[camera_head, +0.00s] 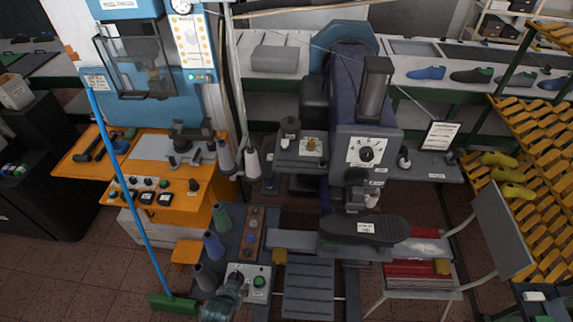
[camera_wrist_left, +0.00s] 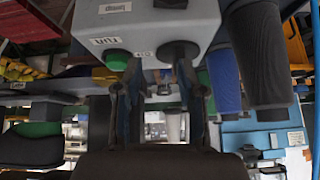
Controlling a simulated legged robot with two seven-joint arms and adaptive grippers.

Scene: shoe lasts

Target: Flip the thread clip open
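My left gripper (camera_head: 224,299) is low in the head view, beside a grey control box (camera_head: 259,283) with a green button. In the left wrist view the two fingers of the gripper (camera_wrist_left: 159,75) stand apart, with a gap between them. The control box (camera_wrist_left: 158,22) shows there upside down, just beyond the fingertips. Its green button (camera_wrist_left: 118,59) is near the left finger. A dark part (camera_wrist_left: 180,52) of the box is at the right finger; whether they touch is unclear. I cannot make out the thread clip for certain. My right gripper is not in view.
Thread cones, green (camera_head: 221,217), blue (camera_head: 213,245) and grey (camera_head: 205,277), stand close to the box. A blue-handled broom (camera_head: 140,215) leans at the left. A large stitching machine (camera_head: 365,125) stands behind. A chair (camera_head: 500,232) is at the right.

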